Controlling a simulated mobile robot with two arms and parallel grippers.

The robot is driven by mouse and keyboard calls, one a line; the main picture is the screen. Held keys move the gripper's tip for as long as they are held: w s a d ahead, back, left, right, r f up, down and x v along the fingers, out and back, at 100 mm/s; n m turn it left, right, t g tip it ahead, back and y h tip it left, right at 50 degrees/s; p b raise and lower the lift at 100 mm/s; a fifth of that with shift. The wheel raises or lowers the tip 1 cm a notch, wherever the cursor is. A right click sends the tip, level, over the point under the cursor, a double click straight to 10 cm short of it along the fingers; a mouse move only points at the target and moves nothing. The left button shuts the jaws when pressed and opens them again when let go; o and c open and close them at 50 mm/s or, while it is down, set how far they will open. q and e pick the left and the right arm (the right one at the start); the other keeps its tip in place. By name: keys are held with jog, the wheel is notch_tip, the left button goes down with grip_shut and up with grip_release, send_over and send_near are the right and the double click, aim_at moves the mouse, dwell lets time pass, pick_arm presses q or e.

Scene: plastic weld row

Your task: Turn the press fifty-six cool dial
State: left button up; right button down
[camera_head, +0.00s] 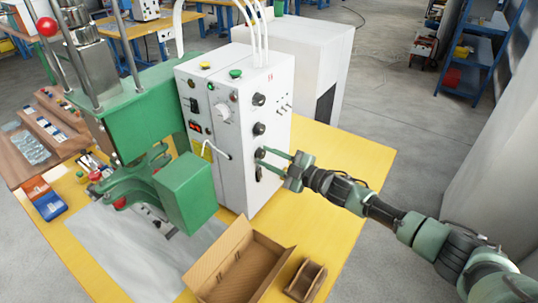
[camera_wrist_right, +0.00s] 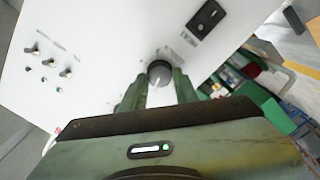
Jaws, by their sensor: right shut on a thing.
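The white control box (camera_head: 235,165) of the green press stands on the yellow table. Its right-hand face carries a column of black dials: a top dial (camera_head: 258,99), a middle dial (camera_head: 259,129) and a lowest dial (camera_head: 259,153). The labels are too small to read, so I cannot tell by name which is the cool dial. My right gripper (camera_head: 265,157) reaches in from the right and is shut on the lowest dial. In the right wrist view this dial (camera_wrist_right: 158,71) sits between the fingertips (camera_wrist_right: 159,82). My left gripper is not in view.
The green press (camera_head: 150,120) stands left of the box. Small toggle switches (camera_wrist_right: 50,64) and a black rocker switch (camera_wrist_right: 206,18) are on the same face. An open cardboard box (camera_head: 245,262) and a small brown holder (camera_head: 306,280) stand in front. Table to the right is clear.

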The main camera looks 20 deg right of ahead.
jog(key=shift+m+p, duration=0.4)
jog(key=shift+m, duration=1.1)
jog(key=shift+f, duration=0.1)
jog(key=c, duration=1.1)
grip_release()
jog(key=shift+d, duration=0.1)
jog(key=shift+s+d+f, duration=0.1)
jog(key=shift+s+d, duration=0.25)
jog(key=shift+s, duration=0.1)
jog(key=b+v, duration=0.2)
jog(key=v, duration=0.4)
jog(key=shift+s+d, duration=0.2)
jog(key=shift+s, duration=0.1)
